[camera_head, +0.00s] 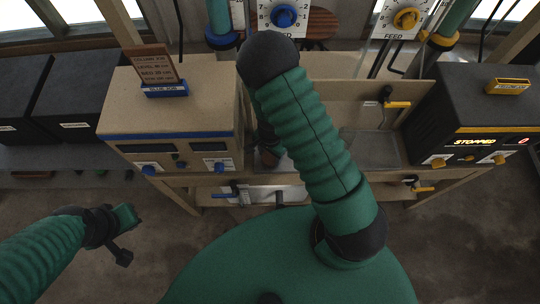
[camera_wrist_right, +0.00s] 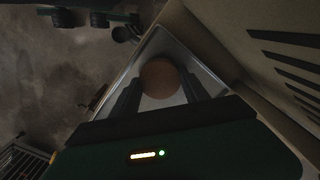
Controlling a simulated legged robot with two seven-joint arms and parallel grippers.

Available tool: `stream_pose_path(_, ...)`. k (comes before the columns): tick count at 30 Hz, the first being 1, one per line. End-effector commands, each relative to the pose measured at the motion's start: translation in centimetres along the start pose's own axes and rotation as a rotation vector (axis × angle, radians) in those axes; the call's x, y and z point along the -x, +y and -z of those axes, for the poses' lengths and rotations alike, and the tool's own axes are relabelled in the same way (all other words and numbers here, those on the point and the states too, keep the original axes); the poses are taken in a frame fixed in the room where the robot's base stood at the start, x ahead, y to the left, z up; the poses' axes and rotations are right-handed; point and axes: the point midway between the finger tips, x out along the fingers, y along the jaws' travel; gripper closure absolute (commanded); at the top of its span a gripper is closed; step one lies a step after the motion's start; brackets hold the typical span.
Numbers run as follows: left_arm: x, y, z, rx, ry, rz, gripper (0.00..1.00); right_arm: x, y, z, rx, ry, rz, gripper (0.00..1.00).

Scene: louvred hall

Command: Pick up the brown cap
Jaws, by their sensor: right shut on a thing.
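The round brown cap (camera_wrist_right: 160,78) shows in the right wrist view, between the two dark fingers of my right gripper (camera_wrist_right: 163,92). The gripper is shut on it, above a pale metal tray (camera_wrist_right: 205,75). In the head view my green right arm hides most of that gripper. My left gripper (camera_head: 122,236) is at the lower left of the head view, away from the bench.
A beige box with blue trim (camera_head: 180,100) stands left on the bench, bearing a brown sign (camera_head: 155,65). A black box reading STOPPED (camera_head: 475,115) stands right. Blue and yellow FEED dials (camera_head: 285,17) are behind. A grey tray (camera_head: 372,150) lies right of my arm.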

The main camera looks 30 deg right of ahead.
Motion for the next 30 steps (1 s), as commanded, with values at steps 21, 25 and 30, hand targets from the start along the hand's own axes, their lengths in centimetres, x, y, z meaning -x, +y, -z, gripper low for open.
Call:
stream_pose_path(21, -1.2, 0.0, -0.3, 0.000, 0.000, 0.000, 1.00, 4.0, 12.2, -1.0, -0.006, -0.003, -0.012, 0.85)
stream_pose_path(25, 0.3, 0.0, 0.1, 0.000, 0.001, 0.000, 1.00, 4.2, 13.2, -1.2, -0.007, -0.003, -0.008, 0.85)
stream_pose_path(30, 3.4, 0.0, 0.8, 0.000, 0.000, 0.000, 1.00, 4.7, 15.2, -1.3, -0.002, -0.004, -0.015, 0.85)
